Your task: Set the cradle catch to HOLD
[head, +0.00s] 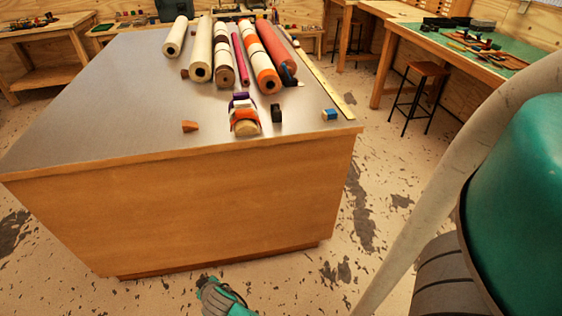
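I cannot make out a cradle catch or its setting in the head view. Several long rolls lie side by side on the grey table top: a cream roll (201,52), an orange-and-white roll (262,66) and a salmon-red roll (276,46) among them. A small purple, orange and white item with a tan round end (245,127) sits near the table's front edge; I cannot tell what it is. My gripper (207,286) is low in front of the table, near the floor and well away from the rolls. It is small and partly cut off, so its fingers are unclear.
The grey-topped table (110,100) has a wooden front panel. A small wooden block (190,126), a black piece (277,113) and a blue-and-white block (329,114) lie near its front. A stool (424,85) and green-topped bench (470,52) stand right. Floor around the table is open.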

